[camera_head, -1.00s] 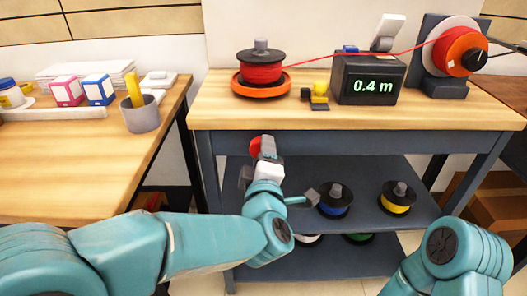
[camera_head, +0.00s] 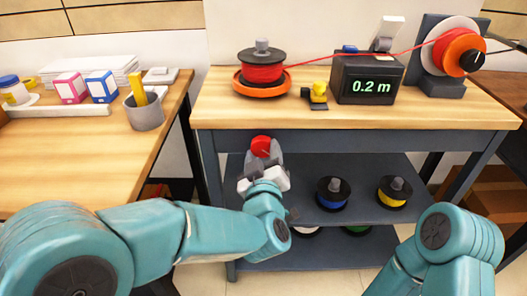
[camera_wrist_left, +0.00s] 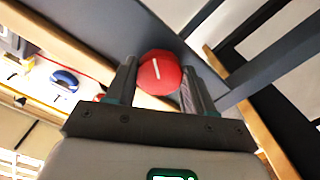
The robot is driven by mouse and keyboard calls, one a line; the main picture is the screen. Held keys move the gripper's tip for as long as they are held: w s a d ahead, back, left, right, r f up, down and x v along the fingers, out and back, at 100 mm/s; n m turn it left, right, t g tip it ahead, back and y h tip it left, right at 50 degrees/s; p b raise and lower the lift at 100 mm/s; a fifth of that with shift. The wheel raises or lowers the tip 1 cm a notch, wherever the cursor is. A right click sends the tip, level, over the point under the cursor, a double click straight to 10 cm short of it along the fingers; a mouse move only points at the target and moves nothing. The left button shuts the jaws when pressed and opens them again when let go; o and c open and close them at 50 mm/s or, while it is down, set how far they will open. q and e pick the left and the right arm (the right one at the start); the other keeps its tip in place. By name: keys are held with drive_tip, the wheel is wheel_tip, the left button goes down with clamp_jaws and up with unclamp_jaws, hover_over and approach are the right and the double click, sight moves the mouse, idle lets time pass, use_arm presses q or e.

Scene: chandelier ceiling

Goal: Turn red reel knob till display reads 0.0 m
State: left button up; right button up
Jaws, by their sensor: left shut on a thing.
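The red reel knob (camera_head: 261,146) sits on the front of the bench below its top edge. My left gripper (camera_head: 262,160) is shut on the knob. In the left wrist view the red knob (camera_wrist_left: 160,73) with a white line lies between the two fingers of my left gripper (camera_wrist_left: 158,85). The white line is tilted. The display (camera_head: 371,87) is a dark box on the bench top and reads 0.2 m. A red line runs from the red spool (camera_head: 262,72) past the display to the orange and white reel (camera_head: 455,50). My right gripper is out of view.
A yellow and black small device (camera_head: 317,95) stands left of the display. Spools with blue (camera_head: 334,194) and yellow (camera_head: 393,192) wire sit on the shelf below. A side table (camera_head: 80,150) at left holds a cup (camera_head: 145,112) and boxes.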

use_arm(q)
drive_tip(key=shift+r, duration=0.15)
idle(0.4)
drive_tip(key=o, duration=1)
drive_tip(key=shift+w, duration=0.1)
drive_tip(key=shift+o, duration=0.2)
